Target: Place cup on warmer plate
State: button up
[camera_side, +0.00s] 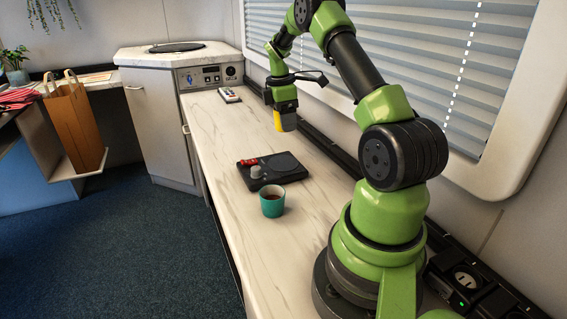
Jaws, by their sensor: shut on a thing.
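A teal cup (272,203) with dark liquid in it stands upright on the counter, just in front of the warmer. The warmer is a flat black unit (297,178) with a round dark plate (284,162) on its right part. A small red object (248,162) and a grey knob-like piece (256,171) sit on its left part. My gripper (284,120) is farther back along the counter, beyond the warmer and apart from the teal cup. It is shut on a small yellow thing (277,121), partly hidden by the gripper; its shape is unclear.
A dark rail (324,145) runs along the wall under the blinds. Black socket units (468,284) are at the right front. The counter left of the warmer is clear.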

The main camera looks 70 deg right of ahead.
aim_at(285, 162)
jog(key=shift+w+f, duration=0.2)
jog(key=shift+f, duration=0.15)
notch_tip(285, 162, down, 10)
jog(key=shift+d+r, duration=0.1)
jog(key=shift+r, duration=0.05)
jog(key=o, duration=1)
